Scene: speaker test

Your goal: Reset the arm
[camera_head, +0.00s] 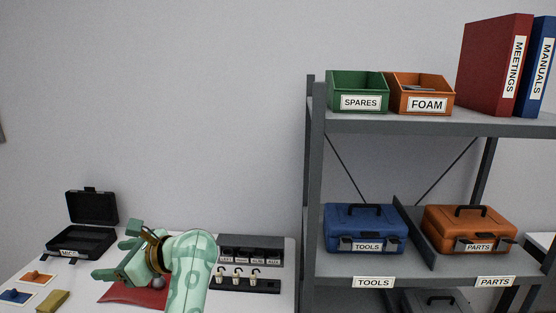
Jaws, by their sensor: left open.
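My left gripper (114,252) is at the lower left, above the white table (45,272), at the end of my green arm. It points to the left and its jaws are open, with nothing seen between them. It hangs over a red mat (125,294), which the gripper and arm partly cover. A small grey ball-like thing (158,282) shows just below the wrist. My right gripper is not in this view.
An open black case (92,208) stands left of the gripper. A black rack (262,287) with several hooked pieces and a dark box (262,242) stand right of it. A grey shelf (430,122) with bins, binders and toolboxes rises at the right. A yellow block (52,301) lies front left.

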